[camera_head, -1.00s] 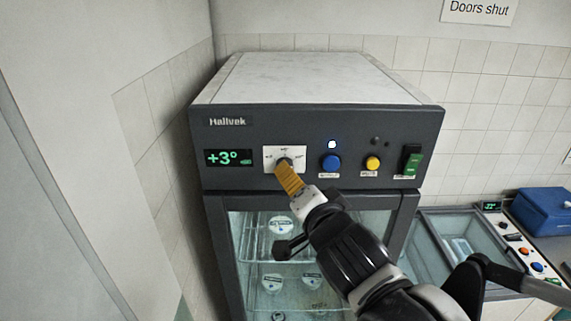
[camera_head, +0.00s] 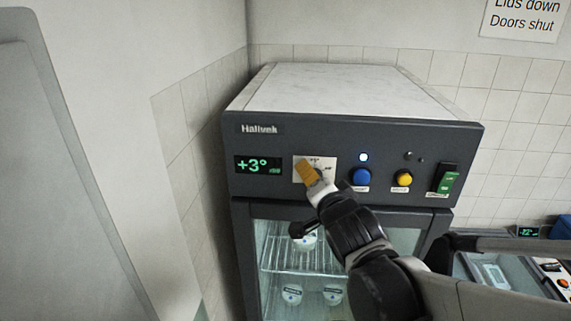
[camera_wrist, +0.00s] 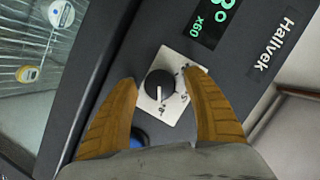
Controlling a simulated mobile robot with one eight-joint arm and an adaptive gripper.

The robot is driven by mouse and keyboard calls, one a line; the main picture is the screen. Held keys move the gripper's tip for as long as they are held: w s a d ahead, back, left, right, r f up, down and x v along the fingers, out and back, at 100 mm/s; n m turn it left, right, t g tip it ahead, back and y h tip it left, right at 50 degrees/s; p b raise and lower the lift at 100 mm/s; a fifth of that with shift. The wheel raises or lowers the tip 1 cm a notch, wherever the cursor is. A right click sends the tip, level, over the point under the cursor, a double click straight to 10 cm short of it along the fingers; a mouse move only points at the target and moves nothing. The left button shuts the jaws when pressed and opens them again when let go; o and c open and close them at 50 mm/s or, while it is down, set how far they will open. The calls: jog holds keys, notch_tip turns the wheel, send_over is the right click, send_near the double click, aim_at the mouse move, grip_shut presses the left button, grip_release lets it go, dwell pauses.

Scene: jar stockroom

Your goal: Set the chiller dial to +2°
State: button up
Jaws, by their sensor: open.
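The chiller (camera_head: 350,95) is a dark-fronted glass-door cabinet with a white top. Its green display (camera_head: 258,166) reads +3° in the head view. The chiller dial (camera_wrist: 158,86) is a round black knob with a white pointer line on a white plate (camera_wrist: 172,110). My gripper (camera_wrist: 160,88) is open, with its two orange fingers on either side of the dial in the wrist view. I cannot tell whether either finger touches it. In the head view my gripper (camera_head: 306,172) covers much of the dial plate.
A blue button (camera_head: 361,176), a yellow button (camera_head: 404,178) and a green rocker switch (camera_head: 446,182) sit right of the dial. Lidded jars (camera_head: 292,294) stand behind the glass door. A second chiller (camera_head: 490,270) stands at the right. A wall (camera_head: 110,120) is close on the left.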

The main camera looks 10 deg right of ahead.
jog(key=c, duration=1.2)
jog(key=n+g+h, duration=0.1)
jog(key=n, duration=0.2)
jog(key=shift+a+n+h, duration=0.1)
jog(key=shift+n+h, duration=0.2)
jog(key=shift+h, duration=0.1)
jog(key=n+h+b, duration=0.1)
jog(key=n, duration=0.2)
jog(key=shift+g+h, duration=0.4)
jog(key=n+h+b, duration=0.1)
jog(key=n+b, duration=0.1)
jog(key=shift+f+n+g+h, duration=0.15)
jog(key=shift+n+g+h, duration=0.15)
jog(key=shift+n, duration=0.1)
jog(key=n+h+b, duration=0.1)
jog(key=n+b, duration=0.1)
jog(key=shift+n+h, duration=0.3)
jog(key=n+h+b, duration=0.1)
jog(key=n+b, duration=0.2)
jog(key=shift+f+h, duration=0.1)
jog(key=shift+h, duration=0.2)
jog(key=shift+n+h+b, duration=0.5)
jog(key=shift+n+b, duration=0.5)
jog(key=shift+n, duration=0.3)
